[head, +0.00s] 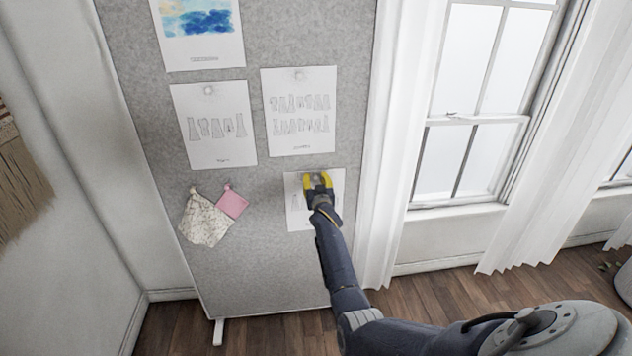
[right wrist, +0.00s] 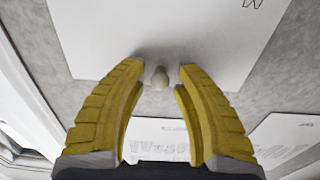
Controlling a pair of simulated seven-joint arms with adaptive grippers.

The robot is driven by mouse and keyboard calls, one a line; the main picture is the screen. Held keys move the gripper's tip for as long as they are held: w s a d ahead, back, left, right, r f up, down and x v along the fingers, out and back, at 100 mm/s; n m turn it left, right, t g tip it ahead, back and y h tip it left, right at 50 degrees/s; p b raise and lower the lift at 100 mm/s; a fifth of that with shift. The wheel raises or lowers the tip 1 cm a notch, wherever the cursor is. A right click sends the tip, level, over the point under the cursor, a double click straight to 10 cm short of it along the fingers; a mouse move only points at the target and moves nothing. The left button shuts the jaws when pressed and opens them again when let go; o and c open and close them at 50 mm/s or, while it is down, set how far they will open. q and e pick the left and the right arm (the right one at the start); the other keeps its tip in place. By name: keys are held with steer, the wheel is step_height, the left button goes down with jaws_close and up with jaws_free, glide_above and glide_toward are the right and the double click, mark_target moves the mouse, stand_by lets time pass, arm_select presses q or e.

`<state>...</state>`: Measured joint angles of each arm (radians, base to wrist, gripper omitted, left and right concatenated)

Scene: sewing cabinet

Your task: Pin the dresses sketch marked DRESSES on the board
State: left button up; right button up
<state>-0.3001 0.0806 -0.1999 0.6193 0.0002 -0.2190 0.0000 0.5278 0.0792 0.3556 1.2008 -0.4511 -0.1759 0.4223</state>
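A white sketch sheet (head: 298,217) lies flat against the grey board (head: 270,265) at the lower right, partly covered by my right gripper. Its label is hidden or too small to read. In the right wrist view the sheet (right wrist: 200,40) shows part of a letter-like mark at its top. A pale round-headed pin (right wrist: 160,77) stands at the sheet's edge. My right gripper (head: 318,180) is at the sheet's upper part. Its yellow fingers (right wrist: 158,78) are spread on both sides of the pin, with a gap to each side. My left gripper is not in view.
Above hang two pinned garment sketches (head: 213,130) (head: 299,110) and a blue-and-yellow painting (head: 200,30). Two fabric swatches (head: 205,220) (head: 232,203), patterned and pink, hang to the left. A white curtain (head: 393,130) and window are right of the board.

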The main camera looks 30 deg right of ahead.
steer(key=v, duration=1.2)
steer(key=s+a+f+n+g+y, duration=0.15)
steer(key=a+f, duration=0.35)
steer(key=f, duration=0.7)
steer(key=s+a+f+n+g+y, duration=0.1)
steer(key=a+f+n+g+y, duration=0.2)
steer(key=f, duration=0.9)
steer(key=s+a+f+n+g+y, duration=0.1)
steer(key=s+a+f, duration=0.3)
steer(key=s+f, duration=0.45)
steer(key=s+a+f+n+g+y, duration=0.15)
steer(key=s+a+f, duration=0.35)
steer(key=f, duration=0.7)
steer(key=s+a+f+g, duration=0.1)
steer(key=s+f+g, duration=0.1)
steer(key=s+f, duration=0.75)
steer(key=s+a+f+g, duration=0.15)
steer(key=s+f, duration=0.35)
steer(key=s, duration=0.9)
steer(key=s+f+g, duration=0.2)
steer(key=s+f, duration=0.1)
steer(key=s, duration=1)
steer(key=s+f+n+g, duration=0.1)
steer(key=s+f+g, duration=0.1)
steer(key=s, duration=1.2)
steer(key=shift+s+d+f+n+g, duration=0.2)
steer(key=shift+f+n+g, duration=0.15)
steer(key=shift+f, duration=0.15)
